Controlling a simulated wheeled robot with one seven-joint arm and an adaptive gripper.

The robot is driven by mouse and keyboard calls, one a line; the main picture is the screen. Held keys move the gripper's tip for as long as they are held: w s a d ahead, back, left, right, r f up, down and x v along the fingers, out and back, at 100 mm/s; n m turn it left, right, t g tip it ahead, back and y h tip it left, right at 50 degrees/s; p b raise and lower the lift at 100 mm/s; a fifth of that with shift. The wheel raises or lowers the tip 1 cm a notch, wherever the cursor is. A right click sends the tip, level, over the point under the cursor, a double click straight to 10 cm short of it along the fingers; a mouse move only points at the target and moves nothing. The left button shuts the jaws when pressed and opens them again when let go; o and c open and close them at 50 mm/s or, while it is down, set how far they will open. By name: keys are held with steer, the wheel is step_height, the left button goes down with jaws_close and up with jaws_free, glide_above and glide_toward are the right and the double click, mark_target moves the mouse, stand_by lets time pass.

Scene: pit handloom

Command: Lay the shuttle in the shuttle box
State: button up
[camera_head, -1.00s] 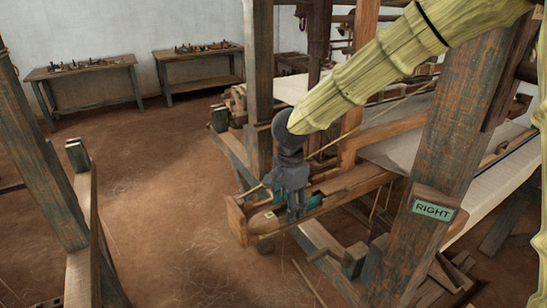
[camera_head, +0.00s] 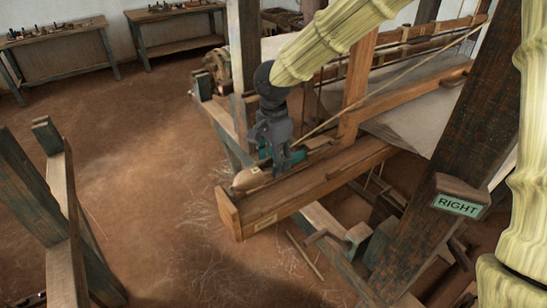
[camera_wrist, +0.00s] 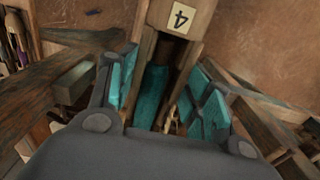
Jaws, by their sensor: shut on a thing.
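The shuttle (camera_head: 249,179) is a pale wooden piece with a pointed end and a small label. The shuttle box (camera_head: 265,222) is the wooden trough at the near left end of the loom beam. The shuttle appears above or behind the box's far edge; the exact gap cannot be told. The gripper hides its far end.
Loom posts and a slanting cord stand close to the right of my gripper. A post with a "RIGHT" sign (camera_head: 458,206) stands at the right. Tool benches (camera_head: 178,45) stand at the back left.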

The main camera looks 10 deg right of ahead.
steer(key=shift+f+b, duration=2.15)
steer(key=shift+b, duration=0.05)
steer(key=shift+f, duration=1.95)
steer(key=o, duration=1.3)
